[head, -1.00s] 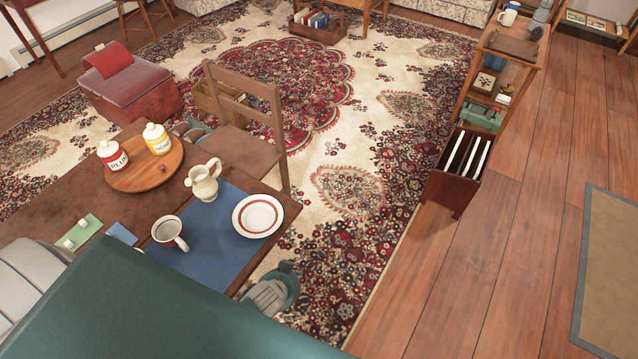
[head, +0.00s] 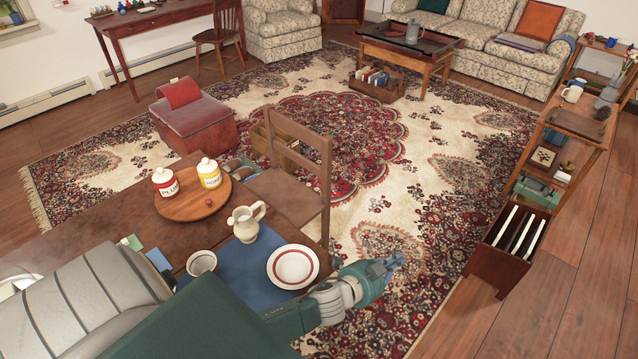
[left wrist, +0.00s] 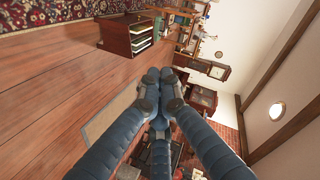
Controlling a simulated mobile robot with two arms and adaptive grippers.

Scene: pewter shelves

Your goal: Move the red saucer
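A white saucer with a red ring (head: 281,269) lies flat on the blue placemat (head: 240,283) near the table's right edge in the head view. No fully red saucer shows. My left gripper (head: 390,265) is just right of the saucer, past the table edge and over the rug, apart from it. In the left wrist view its blue fingers (left wrist: 162,78) come together at the tips with nothing between them. The saucer does not show in that view. My right gripper is not in view.
A cream pitcher (head: 244,224) and a mug (head: 201,262) stand near the saucer. Two jars stand on a round wooden board (head: 192,206). A wooden chair (head: 298,175) is at the table's far side.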

